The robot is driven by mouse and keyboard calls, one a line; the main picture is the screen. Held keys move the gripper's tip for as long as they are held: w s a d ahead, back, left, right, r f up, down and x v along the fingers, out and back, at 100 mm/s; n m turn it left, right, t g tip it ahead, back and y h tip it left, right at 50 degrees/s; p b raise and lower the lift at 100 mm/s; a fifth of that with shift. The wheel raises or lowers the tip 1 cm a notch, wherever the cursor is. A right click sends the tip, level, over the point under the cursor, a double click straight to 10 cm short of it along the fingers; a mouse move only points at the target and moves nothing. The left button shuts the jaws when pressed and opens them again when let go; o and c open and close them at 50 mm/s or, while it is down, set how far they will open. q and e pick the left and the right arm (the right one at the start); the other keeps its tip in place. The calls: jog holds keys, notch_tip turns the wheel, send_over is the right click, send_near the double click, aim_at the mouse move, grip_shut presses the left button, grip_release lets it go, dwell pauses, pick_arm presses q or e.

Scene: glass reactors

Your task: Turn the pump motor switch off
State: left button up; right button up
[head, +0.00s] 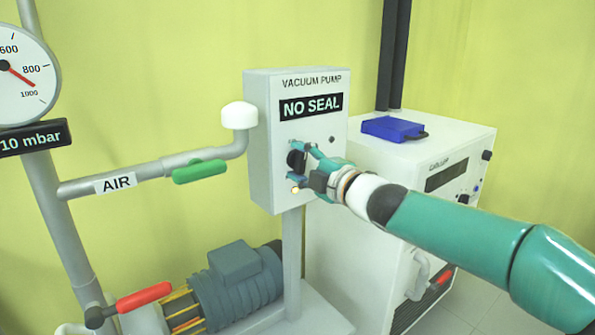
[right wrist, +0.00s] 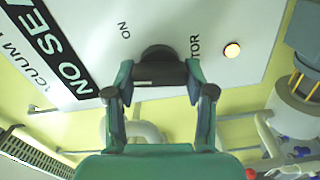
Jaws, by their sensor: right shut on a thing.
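The vacuum pump control box (head: 262,130) is white, on a post, with a black "NO SEAL" display (head: 310,105). The motor switch is a round black knob (head: 295,159) low on its front face; in the right wrist view the knob (right wrist: 158,56) sits beside lettering ending in "TOR", partly hidden. My right gripper (head: 305,167) has its green fingers on either side of the knob and is shut on it; the fingers also show in the right wrist view (right wrist: 158,82). A small lamp (right wrist: 232,50) by the knob glows warm yellow. My left gripper is not in view.
A grey pipe labelled AIR (head: 115,183) with a green valve handle (head: 200,172) runs left of the box. The pump motor (head: 235,285) lies below. A white cabinet (head: 385,185) with a blue object (head: 393,128) on top stands behind my right arm.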

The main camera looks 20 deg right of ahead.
jog(key=shift+f+n+b, duration=0.35)
jog(key=shift+f+n, duration=0.15)
jog(key=shift+n, duration=0.5)
jog(key=o, duration=1.1)
jog(key=shift+r, duration=0.1)
jog(key=shift+c, duration=0.2)
jog(key=shift+o, duration=0.5)
jog(key=shift+r, duration=0.15)
jog(key=shift+s+r, duration=0.1)
jog(key=shift+s, duration=0.05)
